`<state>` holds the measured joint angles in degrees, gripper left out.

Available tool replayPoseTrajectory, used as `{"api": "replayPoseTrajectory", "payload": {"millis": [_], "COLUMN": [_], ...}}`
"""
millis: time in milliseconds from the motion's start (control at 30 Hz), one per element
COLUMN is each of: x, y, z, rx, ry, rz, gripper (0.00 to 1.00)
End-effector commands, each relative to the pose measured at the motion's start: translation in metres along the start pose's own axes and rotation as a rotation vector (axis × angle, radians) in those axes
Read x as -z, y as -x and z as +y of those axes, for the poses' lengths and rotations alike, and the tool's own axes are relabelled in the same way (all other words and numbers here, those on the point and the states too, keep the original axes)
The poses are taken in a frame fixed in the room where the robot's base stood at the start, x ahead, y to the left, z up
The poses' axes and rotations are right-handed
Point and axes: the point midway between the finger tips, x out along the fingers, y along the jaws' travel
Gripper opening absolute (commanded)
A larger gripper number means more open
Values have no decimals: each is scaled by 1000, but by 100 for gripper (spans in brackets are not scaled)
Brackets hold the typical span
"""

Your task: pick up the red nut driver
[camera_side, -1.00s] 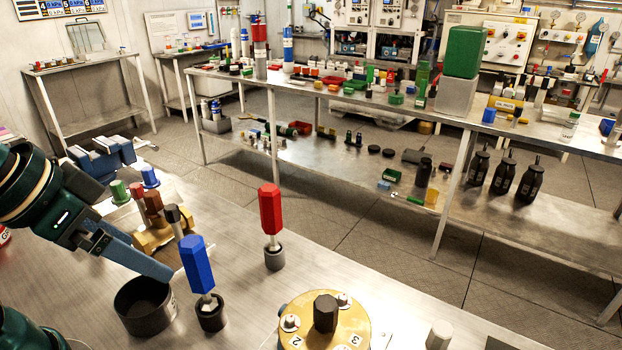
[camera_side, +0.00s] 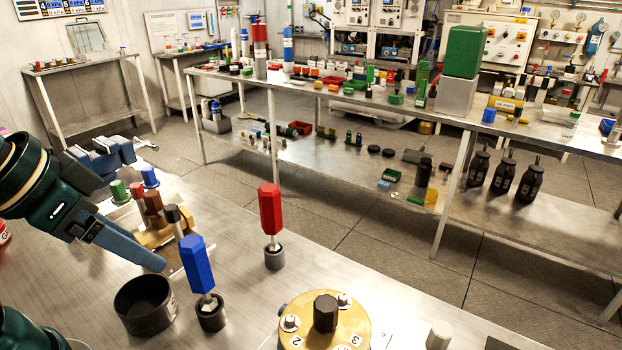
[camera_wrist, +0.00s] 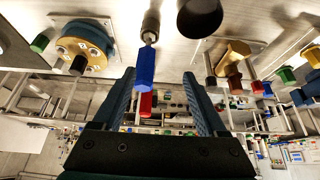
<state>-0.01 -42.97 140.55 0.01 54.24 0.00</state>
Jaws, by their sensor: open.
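The red nut driver (camera_side: 270,210) stands upright in a small dark holder (camera_side: 275,257) on the steel bench. In the wrist view the red nut driver (camera_wrist: 146,104) shows partly behind the blue nut driver (camera_wrist: 145,68), between the fingers. The blue nut driver (camera_side: 196,264) stands slightly tilted in its own holder (camera_side: 211,314), nearer the camera. My gripper (camera_side: 160,266) is at the left of the bench, above and behind the dark round cup. In the wrist view my gripper (camera_wrist: 168,80) has its two fingers wide apart and nothing touching them.
A dark open cup (camera_side: 145,305) stands left of the blue driver. A brass block (camera_side: 160,236) with several small-handled tools sits behind my gripper. A yellow round flange (camera_side: 340,325) with bolts is at the front. The bench right of the red driver is clear.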

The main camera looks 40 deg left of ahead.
Motion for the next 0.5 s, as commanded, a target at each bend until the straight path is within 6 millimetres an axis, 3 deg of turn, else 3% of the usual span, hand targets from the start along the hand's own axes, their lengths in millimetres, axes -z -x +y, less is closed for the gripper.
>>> {"api": "replayPoseTrajectory", "payload": {"millis": [233, 500], "x": [22, 69], "y": [40, 33], "z": [0, 3], "rx": [0, -1], "ry": [0, -1], "rz": [6, -29], "gripper": [75, 75]}}
